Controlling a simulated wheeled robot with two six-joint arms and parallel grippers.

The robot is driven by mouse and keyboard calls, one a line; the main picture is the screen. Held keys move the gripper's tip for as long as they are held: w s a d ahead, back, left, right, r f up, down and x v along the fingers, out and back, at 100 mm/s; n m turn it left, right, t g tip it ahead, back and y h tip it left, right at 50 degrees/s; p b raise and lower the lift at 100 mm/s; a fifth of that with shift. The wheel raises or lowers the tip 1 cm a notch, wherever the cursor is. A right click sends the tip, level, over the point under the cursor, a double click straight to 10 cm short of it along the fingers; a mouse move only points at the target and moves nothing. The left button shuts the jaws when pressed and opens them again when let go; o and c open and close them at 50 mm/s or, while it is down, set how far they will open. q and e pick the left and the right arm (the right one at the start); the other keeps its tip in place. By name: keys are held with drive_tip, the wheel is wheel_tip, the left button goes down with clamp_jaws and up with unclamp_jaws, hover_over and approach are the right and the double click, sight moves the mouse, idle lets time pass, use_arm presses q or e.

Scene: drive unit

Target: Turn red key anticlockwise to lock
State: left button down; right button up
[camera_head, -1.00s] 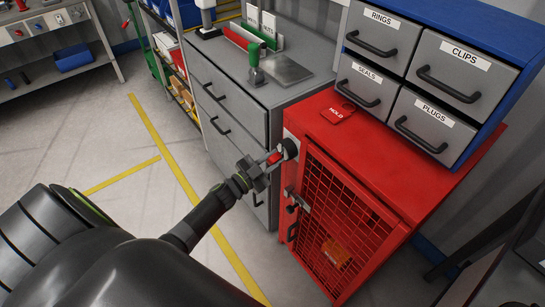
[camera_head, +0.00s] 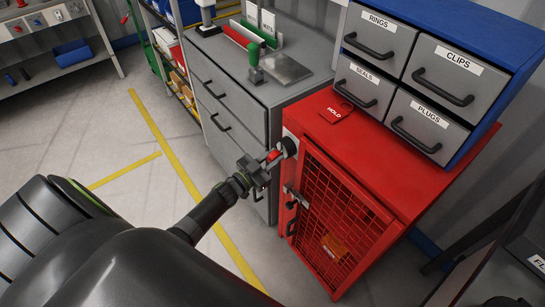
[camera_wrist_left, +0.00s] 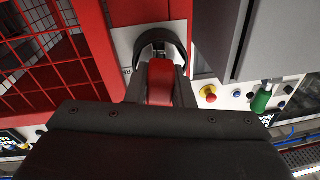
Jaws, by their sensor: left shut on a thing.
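The red key (camera_head: 274,156) sits at a round dark lock (camera_head: 289,146) on a pale plate at the upper left corner of the red mesh-door cabinet (camera_head: 385,150). My left gripper (camera_head: 268,161) is shut on the red key. In the left wrist view the red key (camera_wrist_left: 160,82) is between the two fingers, in front of the dark round lock (camera_wrist_left: 160,45). The key's tip is hidden, and its exact turn angle is hard to tell. My right gripper is not in view.
Grey drawers (camera_head: 228,110) stand just left of the lock, close to my left gripper. A drawer unit (camera_head: 430,75) and a red HOLD tag (camera_head: 335,113) are on the red cabinet. A door latch (camera_head: 295,197) is below the lock. The floor at left is clear.

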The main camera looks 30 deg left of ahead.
use_arm(q)
drive_tip(key=shift+r+n+p, duration=0.2)
drive_tip(key=shift+n+p, duration=0.5)
drive_tip(key=shift+n, duration=0.1)
drive_tip(key=shift+f+n+p, duration=0.15)
drive_tip(key=shift+n+p, duration=0.2)
drive_tip(key=shift+n, duration=0.35)
drive_tip(key=c, duration=1.2)
unclamp_jaws()
drive_tip(key=shift+o, duration=0.2)
drive_tip(key=shift+s, duration=0.1)
drive_tip(key=r+b+v, duration=0.1)
drive_tip(key=b+v, duration=0.1)
drive_tip(key=v, duration=1.5)
drive_tip(key=shift+s+f, duration=0.2)
drive_tip(key=shift+d+f, duration=0.1)
